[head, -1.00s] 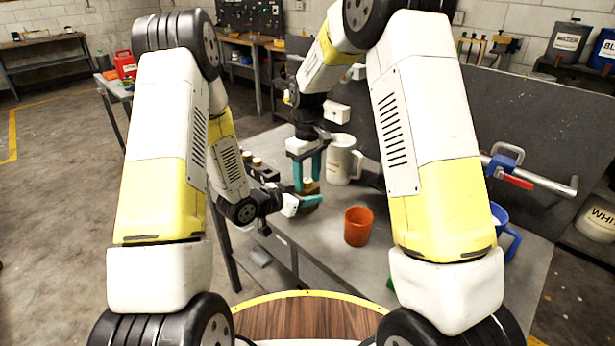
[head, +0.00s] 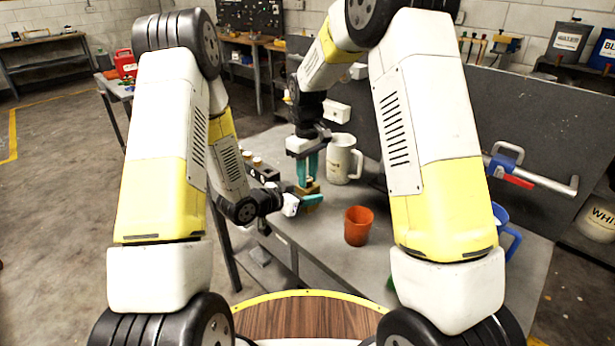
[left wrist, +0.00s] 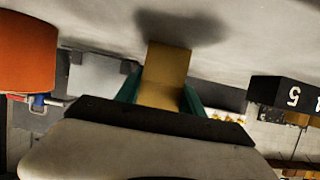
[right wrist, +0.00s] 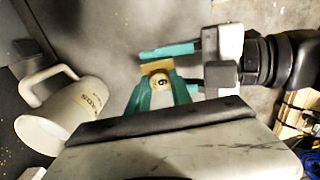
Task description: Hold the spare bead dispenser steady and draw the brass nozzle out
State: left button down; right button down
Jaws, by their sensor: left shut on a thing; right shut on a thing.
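The bead dispenser, a tan block (head: 309,190), stands at the left part of the grey bench. My left gripper (head: 305,200) comes in from the left and is shut on it. The left wrist view shows the block (left wrist: 164,72) between its teal fingers. My right gripper (head: 308,168) points down from above, shut at the top of the dispenser. In the right wrist view the round brass nozzle (right wrist: 160,80) shows end-on between the right fingers, with the tan block (right wrist: 153,65) beyond it. I cannot tell whether the nozzle is still seated.
An orange cup (head: 358,226) stands right of the grippers. A white mug (head: 341,160) stands close behind, right of my right gripper. A dark numbered block (left wrist: 285,92) shows in the left wrist view. A blue-handled jug (head: 507,232) is partly hidden behind my right arm.

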jog(key=shift+r, duration=0.5)
jog(key=shift+r, duration=2.65)
pick_arm(q)
jog(key=c, duration=0.6)
grip_release()
jog(key=shift+c, duration=0.2)
